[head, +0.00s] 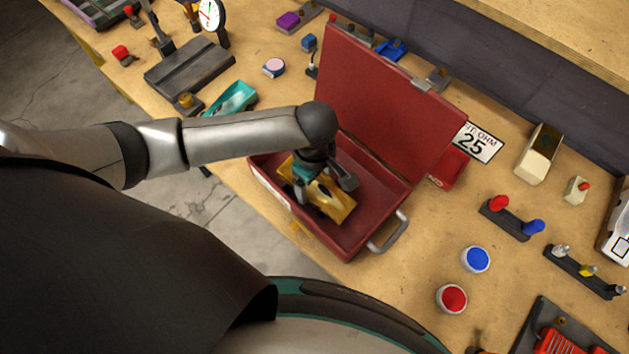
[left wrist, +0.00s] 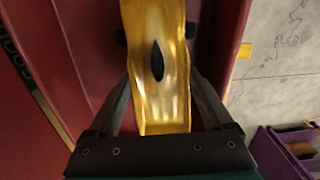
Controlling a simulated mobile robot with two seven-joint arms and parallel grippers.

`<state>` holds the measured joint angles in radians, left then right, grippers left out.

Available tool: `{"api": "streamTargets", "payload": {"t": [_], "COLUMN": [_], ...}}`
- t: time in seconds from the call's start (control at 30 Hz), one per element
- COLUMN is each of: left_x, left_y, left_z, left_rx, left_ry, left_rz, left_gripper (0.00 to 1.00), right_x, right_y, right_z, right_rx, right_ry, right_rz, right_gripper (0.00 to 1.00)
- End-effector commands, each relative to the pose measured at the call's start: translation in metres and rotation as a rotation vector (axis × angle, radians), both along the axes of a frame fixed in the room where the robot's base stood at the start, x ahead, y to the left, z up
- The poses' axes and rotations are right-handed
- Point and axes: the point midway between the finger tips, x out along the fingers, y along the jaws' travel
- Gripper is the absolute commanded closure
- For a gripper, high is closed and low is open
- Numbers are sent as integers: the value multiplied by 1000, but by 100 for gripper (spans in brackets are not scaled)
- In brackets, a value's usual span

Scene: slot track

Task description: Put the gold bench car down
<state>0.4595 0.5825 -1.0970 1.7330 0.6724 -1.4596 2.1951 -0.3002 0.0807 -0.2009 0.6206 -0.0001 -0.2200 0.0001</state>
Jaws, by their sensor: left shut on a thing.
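The gold bench car (head: 330,201) is inside the open red case (head: 349,247), near its front left wall. My left gripper (head: 322,184) reaches down into the case and is shut on the car. In the left wrist view the gold car (left wrist: 160,85) lies lengthwise between the two fingers of the gripper (left wrist: 163,95), with a dark oval opening in its top and dark wheels at its sides. I cannot tell whether its wheels touch the case floor. My right gripper is in neither view.
The case's raised lid (head: 385,110) stands behind the car. A teal car (head: 232,98) lies left of the case. A blue-topped pot (head: 476,259) and a red-topped pot (head: 452,299) stand to the right. The bench's front edge runs close to the case.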

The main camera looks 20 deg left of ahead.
Motion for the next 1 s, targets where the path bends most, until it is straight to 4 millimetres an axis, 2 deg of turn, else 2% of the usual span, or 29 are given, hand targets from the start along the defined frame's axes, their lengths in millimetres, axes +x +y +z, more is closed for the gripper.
{"api": "streamTargets", "payload": {"t": [0.3,0.33,0.47,0.77,0.87,1.0], "left_x": [0,0,0,1,0,1], "left_y": [0,0,0,0,-1,0], "left_z": [-1,-2,-2,1,12,41], "left_rx": [0,0,1,0,-1,-2], "left_ry": [-1,-1,-1,-1,-1,-2], "left_rz": [0,0,0,0,0,0], "left_gripper": [82,14,0,0,0,0], "right_x": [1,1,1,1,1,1], "right_y": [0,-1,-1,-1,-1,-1], "right_z": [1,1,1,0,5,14], "right_rx": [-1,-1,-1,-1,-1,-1], "right_ry": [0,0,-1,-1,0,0], "right_rz": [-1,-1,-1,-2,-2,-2], "right_gripper": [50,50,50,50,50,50]}}
